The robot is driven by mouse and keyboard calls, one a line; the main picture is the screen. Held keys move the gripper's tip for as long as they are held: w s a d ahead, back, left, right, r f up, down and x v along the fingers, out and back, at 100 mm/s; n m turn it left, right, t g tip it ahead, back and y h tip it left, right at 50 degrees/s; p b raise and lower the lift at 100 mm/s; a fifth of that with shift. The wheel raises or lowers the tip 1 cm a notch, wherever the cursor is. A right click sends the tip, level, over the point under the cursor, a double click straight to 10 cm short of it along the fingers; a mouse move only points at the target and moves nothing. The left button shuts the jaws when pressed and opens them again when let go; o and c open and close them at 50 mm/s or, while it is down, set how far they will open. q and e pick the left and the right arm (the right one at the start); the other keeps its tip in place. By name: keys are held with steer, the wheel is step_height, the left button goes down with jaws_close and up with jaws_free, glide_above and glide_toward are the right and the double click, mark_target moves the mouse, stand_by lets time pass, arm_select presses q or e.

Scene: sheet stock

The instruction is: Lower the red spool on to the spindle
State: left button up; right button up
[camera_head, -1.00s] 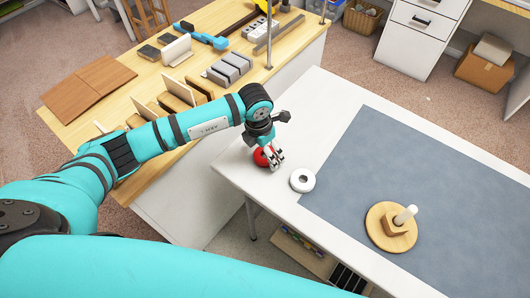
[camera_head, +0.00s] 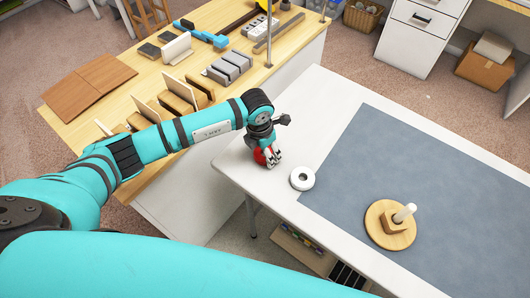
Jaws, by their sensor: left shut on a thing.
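The red spool (camera_head: 259,157) is at the left end of the white table, partly hidden by my gripper. My left gripper (camera_head: 272,160) is shut on the red spool from above; I cannot tell whether the spool still touches the table. The spindle (camera_head: 404,213) is a white upright peg on a round wooden base (camera_head: 374,222), with a wooden block around its lower part. It stands on the blue-grey mat to the right of the gripper, well apart from it. My right gripper is not in view.
A white ring-shaped spool (camera_head: 302,178) lies on the white table (camera_head: 318,100) just right of my gripper, between it and the spindle. The blue-grey mat (camera_head: 430,160) is otherwise clear. A wooden bench (camera_head: 120,55) with boards, blocks and tools stands behind my left arm.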

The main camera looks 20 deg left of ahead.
arm_select(q)
steer(key=shift+r, duration=0.15)
steer(key=shift+w+r+b, duration=0.1)
steer(key=shift+r+b, duration=0.3)
steer(key=shift+r, duration=0.2)
steer(key=shift+s+d+r+b, duration=0.1)
steer(key=shift+s+r+b, duration=0.15)
steer(key=shift+r, duration=0.25)
steer(key=shift+s+d+r+b, duration=0.15)
steer(key=shift+r+b, duration=0.1)
steer(key=shift+r, duration=0.2)
steer(key=s+d+b, duration=0.1)
steer(key=s+d, duration=0.1)
steer(key=s, duration=0.2)
steer(key=s+d+r+b, duration=0.1)
steer(key=s+d, duration=0.1)
steer(key=s, duration=0.3)
steer(key=s+d+b, duration=0.1)
steer(key=s+d, duration=0.1)
steer(key=s, duration=0.3)
steer(key=shift+d+r, duration=0.1)
steer(key=shift+r, duration=0.2)
steer(key=o, duration=0.4)
steer(key=c, duration=1)
steer(key=shift+c, duration=0.2)
